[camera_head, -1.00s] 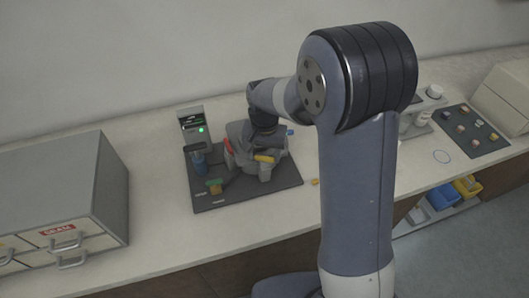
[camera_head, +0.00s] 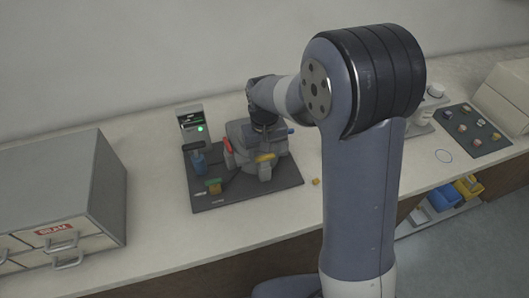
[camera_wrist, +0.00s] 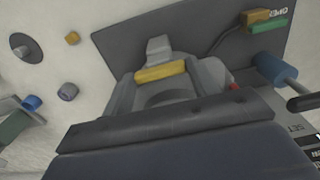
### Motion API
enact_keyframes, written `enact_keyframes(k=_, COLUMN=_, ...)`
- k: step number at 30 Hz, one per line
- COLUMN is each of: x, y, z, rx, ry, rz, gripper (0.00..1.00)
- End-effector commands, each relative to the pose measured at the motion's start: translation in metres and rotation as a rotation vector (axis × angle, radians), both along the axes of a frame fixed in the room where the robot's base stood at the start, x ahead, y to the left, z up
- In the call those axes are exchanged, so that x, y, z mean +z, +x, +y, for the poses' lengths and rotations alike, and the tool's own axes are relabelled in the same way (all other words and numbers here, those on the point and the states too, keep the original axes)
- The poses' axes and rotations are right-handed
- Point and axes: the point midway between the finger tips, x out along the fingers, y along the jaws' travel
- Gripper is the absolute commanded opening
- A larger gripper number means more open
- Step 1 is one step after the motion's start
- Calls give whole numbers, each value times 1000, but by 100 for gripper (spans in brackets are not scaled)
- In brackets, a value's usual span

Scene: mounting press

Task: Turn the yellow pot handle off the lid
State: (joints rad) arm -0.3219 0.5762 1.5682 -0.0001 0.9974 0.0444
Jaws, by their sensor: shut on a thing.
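My gripper (camera_head: 264,122) is over the top of the pot, pointing down. A dark padded block fills the bottom of the wrist view and hides the lid's middle.
A small device with a green light (camera_head: 199,128) and a blue cylinder (camera_head: 199,161) stand left of the pot. A grey drawer cabinet (camera_head: 70,195) is further left. A small yellow piece (camera_head: 316,181) lies right of the mat (camera_head: 285,186).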

Motion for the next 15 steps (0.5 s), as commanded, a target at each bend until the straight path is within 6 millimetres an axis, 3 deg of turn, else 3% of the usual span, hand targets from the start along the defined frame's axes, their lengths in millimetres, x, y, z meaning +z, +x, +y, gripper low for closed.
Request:
enact_keyframes(k=8, x=1, y=0, z=0, rx=4, ry=1, rz=-2, gripper=34)
enact_keyframes(k=9, x=1, y=0, z=0, rx=4, ry=1, rz=-2, gripper=57)
enact_keyframes(k=15, x=0, y=0, z=0, rx=3, ry=0, rz=-1, gripper=73)
